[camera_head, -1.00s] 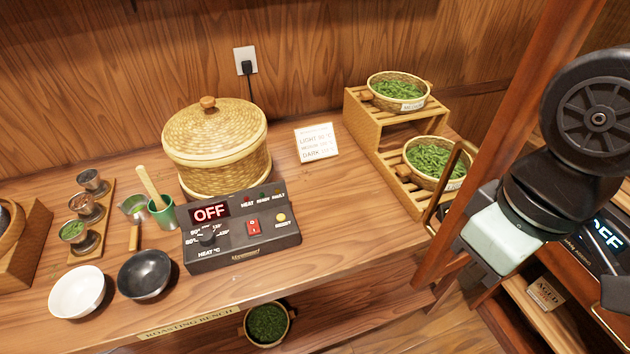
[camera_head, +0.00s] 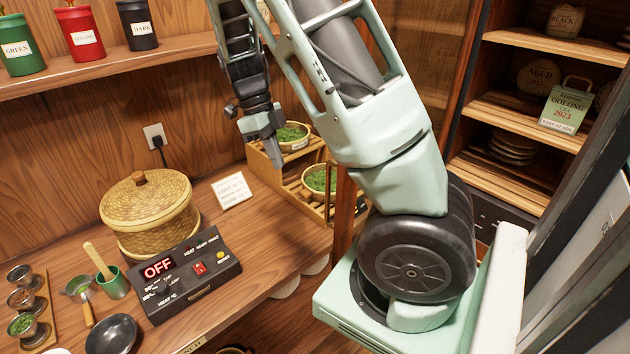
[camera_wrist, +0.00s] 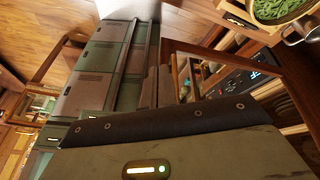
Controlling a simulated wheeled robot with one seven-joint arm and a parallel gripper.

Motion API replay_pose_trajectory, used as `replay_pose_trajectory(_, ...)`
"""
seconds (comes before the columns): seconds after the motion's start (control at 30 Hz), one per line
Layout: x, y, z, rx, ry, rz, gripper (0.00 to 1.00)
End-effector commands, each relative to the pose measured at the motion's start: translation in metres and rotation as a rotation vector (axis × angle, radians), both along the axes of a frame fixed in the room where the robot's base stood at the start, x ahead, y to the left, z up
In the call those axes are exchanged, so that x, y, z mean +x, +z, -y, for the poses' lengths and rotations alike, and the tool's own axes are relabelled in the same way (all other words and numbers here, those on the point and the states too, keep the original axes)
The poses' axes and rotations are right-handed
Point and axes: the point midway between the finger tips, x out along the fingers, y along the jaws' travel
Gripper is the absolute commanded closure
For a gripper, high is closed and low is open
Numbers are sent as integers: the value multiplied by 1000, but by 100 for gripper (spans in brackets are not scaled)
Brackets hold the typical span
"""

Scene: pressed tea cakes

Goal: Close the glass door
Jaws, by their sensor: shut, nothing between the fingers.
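The glass door shows in the head view as a wooden upright (camera_head: 344,208), partly hidden behind my arm. A thin brass handle (camera_head: 329,190) stands beside it, in front of the lower basket. The door appears swung out from the tea cabinet (camera_head: 520,45), whose shelves are open to view. Most of the pane is hidden or too clear to make out. My gripper (camera_head: 277,160) is shut and empty, pointing down near the bamboo rack, left of the handle and apart from it. In the wrist view I cannot tell the door from other wooden parts.
A stepped rack (camera_head: 268,170) with baskets of green leaves stands close below my gripper. The roasting bench holds a lidded basket (camera_head: 150,215), a heater box (camera_head: 190,275) reading OFF and a small card (camera_head: 232,190). An Oolong sign (camera_head: 566,105) stands on a cabinet shelf.

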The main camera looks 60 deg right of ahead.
Motion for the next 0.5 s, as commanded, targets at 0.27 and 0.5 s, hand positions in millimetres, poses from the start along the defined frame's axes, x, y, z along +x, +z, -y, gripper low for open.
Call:
replay_pose_trajectory(0.27,-7,6,34,-114,-249,-24,100)
replay_pose_trajectory(0.5,-22,-29,35,-112,-251,-28,100)
